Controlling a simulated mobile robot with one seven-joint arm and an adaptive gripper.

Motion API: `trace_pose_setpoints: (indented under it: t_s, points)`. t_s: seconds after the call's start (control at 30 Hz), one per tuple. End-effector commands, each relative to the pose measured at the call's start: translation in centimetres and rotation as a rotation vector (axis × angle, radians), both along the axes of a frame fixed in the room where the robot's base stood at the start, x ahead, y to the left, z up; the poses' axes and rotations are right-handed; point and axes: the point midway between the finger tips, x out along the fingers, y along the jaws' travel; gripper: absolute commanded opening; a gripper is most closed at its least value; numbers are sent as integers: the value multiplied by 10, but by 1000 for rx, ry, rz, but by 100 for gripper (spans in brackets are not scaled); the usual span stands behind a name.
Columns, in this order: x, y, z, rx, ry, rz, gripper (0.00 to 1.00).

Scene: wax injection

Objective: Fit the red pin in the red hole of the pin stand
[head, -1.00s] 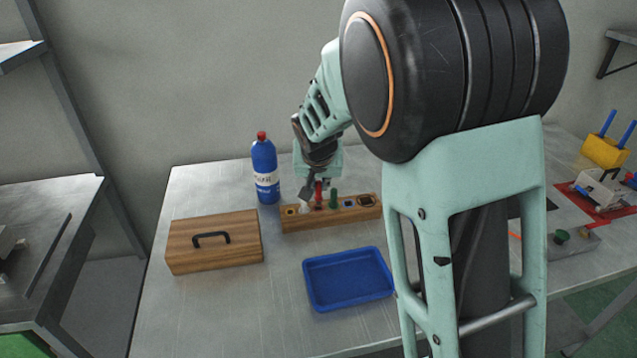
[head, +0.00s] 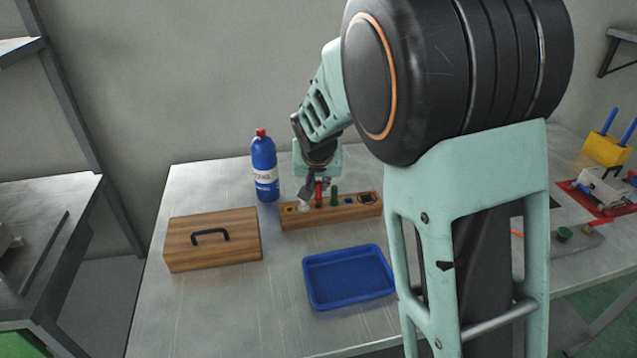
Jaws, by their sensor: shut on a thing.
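The red pin (head: 319,192) is upright at the wooden pin stand (head: 345,214), between a white pin (head: 304,207) and a green pin (head: 334,198). My gripper (head: 317,184) is above the stand, pointing down, shut on the red pin's upper part. The pin's lower end is at the stand's top. I cannot tell how deep it sits, and the red hole itself is hidden.
A blue bottle with a red cap (head: 264,168) stands behind the stand's left end. A wooden box with a black handle (head: 213,240) is at left, and an empty blue tray (head: 348,278) is in front. My arm covers the table's right part.

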Motion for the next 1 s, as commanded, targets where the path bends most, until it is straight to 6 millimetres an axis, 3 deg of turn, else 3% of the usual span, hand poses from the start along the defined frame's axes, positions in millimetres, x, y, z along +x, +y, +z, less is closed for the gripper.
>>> trace_pose_setpoints:
  t_s: [0.83, 0.87, 1.0]
  points:
    - [0, 0, -22, 0, 0, 0, 0]
    - [0, 0, -21, 0, -1, 0, 12]
    - [0, 0, -21, 0, 0, 0, 28]
